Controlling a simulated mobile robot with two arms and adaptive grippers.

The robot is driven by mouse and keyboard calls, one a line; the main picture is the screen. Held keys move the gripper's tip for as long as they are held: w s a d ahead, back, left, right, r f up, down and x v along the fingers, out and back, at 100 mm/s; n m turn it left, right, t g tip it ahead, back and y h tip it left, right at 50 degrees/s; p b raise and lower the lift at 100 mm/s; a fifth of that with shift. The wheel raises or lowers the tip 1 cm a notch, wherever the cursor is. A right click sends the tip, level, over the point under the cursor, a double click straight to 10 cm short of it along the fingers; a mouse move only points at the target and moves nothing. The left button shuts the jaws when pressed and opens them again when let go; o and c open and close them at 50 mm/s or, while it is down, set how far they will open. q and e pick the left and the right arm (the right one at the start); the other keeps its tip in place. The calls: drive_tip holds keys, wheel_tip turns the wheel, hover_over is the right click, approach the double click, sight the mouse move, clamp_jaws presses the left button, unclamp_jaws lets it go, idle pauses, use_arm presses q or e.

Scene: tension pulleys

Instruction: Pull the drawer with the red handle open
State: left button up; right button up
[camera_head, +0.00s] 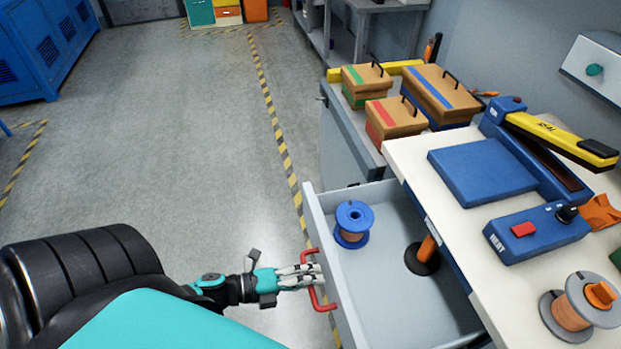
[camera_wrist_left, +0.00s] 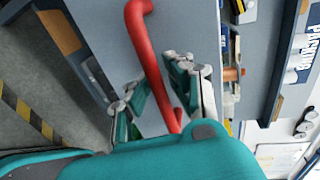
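The grey drawer (camera_head: 383,292) stands pulled out from under the workbench. Its red handle (camera_head: 327,298) is on the drawer's front panel, facing my left arm. In the left wrist view the red handle (camera_wrist_left: 151,62) runs between my two fingers. My left gripper (camera_head: 306,273) is at the handle; its fingers (camera_wrist_left: 157,88) are spread on either side of the bar, with a gap seen on both sides. A blue spool with copper wire (camera_head: 354,220) and an orange-handled item with a black round base (camera_head: 423,257) are in the drawer. My right gripper is not in view.
The cream benchtop (camera_head: 463,240) above the drawer carries a blue sealing machine (camera_head: 483,172), a blue control box (camera_head: 537,232) and a wire spool (camera_head: 579,307). Several cardboard boxes (camera_head: 397,117) stand on a grey cabinet behind. The floor (camera_head: 190,150) to the left is clear.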

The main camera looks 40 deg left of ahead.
use_arm(q)
drive_tip(key=shift+o, duration=1.4)
drive_tip(key=shift+s, duration=0.15)
drive_tip(key=v, duration=1.2)
drive_tip(key=shift+f, duration=0.2)
